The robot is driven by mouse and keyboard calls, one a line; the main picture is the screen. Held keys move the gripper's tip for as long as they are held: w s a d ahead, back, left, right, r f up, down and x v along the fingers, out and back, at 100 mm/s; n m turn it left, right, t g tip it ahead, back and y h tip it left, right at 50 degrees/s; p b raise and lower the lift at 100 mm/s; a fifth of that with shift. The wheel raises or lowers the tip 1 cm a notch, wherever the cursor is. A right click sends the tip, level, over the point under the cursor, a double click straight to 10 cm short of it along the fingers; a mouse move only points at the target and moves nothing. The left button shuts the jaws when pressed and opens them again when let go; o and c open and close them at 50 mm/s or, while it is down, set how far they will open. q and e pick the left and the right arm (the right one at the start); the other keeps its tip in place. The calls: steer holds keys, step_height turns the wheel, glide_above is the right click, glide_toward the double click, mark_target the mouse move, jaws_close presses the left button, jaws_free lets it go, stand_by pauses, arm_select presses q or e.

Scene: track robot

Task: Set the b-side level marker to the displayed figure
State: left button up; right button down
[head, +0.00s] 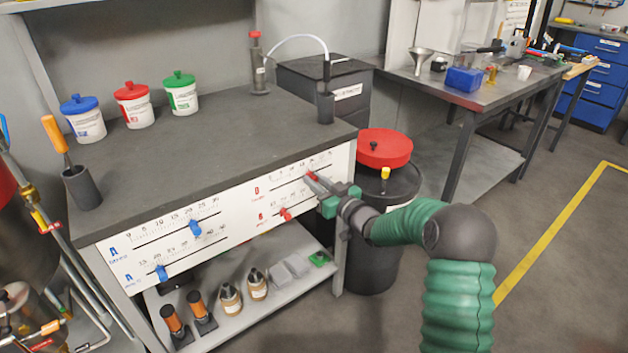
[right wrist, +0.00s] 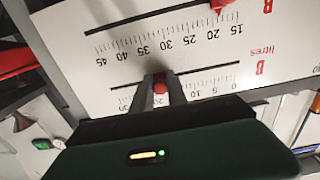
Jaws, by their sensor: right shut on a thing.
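A white scale panel (head: 240,205) runs along the front of the grey bench, with blue A sliders on the left and red B sliders on the right. My right gripper (head: 318,180) is shut on the red slider (head: 311,176) of the upper B scale. In the right wrist view, where the scales appear upside down, this slider (right wrist: 160,86) sits between the two fingers, which hide nearby marks; its exact reading cannot be told. The lower B slider (head: 286,214) is free; it stands near 20 in the right wrist view (right wrist: 220,4). My left gripper is not in view. I cannot make out a displayed figure.
Blue, red and green lidded tubs (head: 132,104) stand on the bench. A black drum with a red lid (head: 383,148) stands close behind my right gripper. Bottles (head: 231,298) and orange-topped items fill the shelf below. Open floor lies at the right.

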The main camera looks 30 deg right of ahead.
steer(key=shift+w+d+r, duration=0.1)
steer(key=shift+r, duration=0.05)
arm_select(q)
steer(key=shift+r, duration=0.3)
arm_select(e)
steer(key=c, duration=1.3)
jaws_free()
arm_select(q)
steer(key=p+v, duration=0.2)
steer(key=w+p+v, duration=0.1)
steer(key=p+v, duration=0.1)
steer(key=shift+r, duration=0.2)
arm_select(e)
steer(key=s+d, duration=0.1)
steer(key=s, duration=1.6)
steer(key=shift+d, duration=0.15)
steer(key=shift+w, duration=0.1)
